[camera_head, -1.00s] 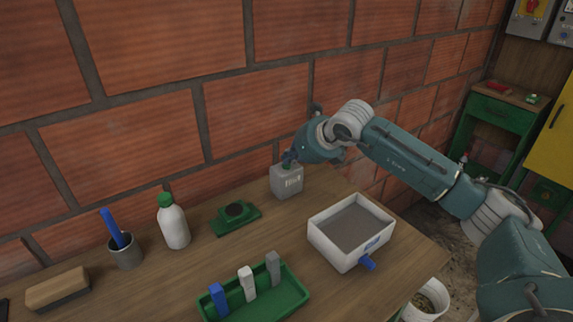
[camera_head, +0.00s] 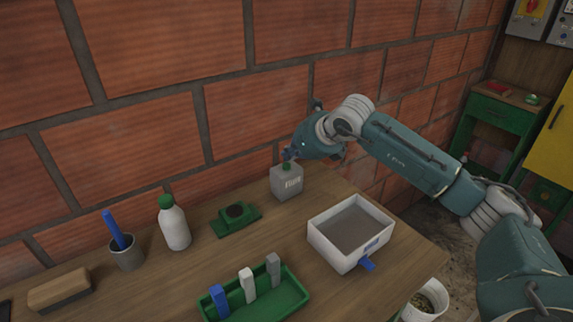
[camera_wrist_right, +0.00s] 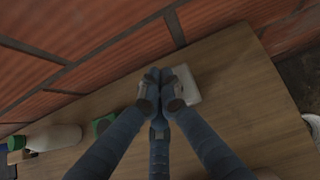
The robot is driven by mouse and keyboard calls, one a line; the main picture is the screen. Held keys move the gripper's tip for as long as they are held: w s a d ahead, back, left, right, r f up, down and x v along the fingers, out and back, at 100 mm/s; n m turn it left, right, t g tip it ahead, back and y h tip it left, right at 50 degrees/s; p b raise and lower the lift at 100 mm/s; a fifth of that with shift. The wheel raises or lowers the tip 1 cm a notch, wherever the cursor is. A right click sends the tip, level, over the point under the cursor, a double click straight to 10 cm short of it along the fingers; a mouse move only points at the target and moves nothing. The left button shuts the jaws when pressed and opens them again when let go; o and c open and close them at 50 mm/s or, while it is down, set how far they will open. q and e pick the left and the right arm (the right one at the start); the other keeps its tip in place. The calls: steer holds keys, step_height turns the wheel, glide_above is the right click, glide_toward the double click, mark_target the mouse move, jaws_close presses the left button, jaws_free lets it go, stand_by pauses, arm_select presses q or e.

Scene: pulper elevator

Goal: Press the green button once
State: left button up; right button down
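The grey box (camera_head: 286,183) with the green button (camera_head: 287,167) on its top stands on the wooden table against the brick wall. My right gripper (camera_head: 290,154) is just above the button, pointing down; whether its tips touch the button I cannot tell. In the right wrist view, the fingers of the right gripper (camera_wrist_right: 161,85) are drawn together with nothing visible between them. The grey box (camera_wrist_right: 187,84) shows partly behind them, and the button is hidden there. My left gripper is not in view.
On the table (camera_head: 190,275) are a white bottle (camera_head: 174,226), a green stand (camera_head: 236,217), a cup (camera_head: 126,255), a brush (camera_head: 58,288), a white tray (camera_head: 335,258) and a green tray (camera_head: 290,298). A bucket (camera_head: 427,300) stands beyond the right edge.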

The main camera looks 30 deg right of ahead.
mark_target(289, 166)
steer(key=shift+r, duration=0.15)
steer(key=shift+r+p, duration=1.4)
steer(key=shift+r, duration=1)
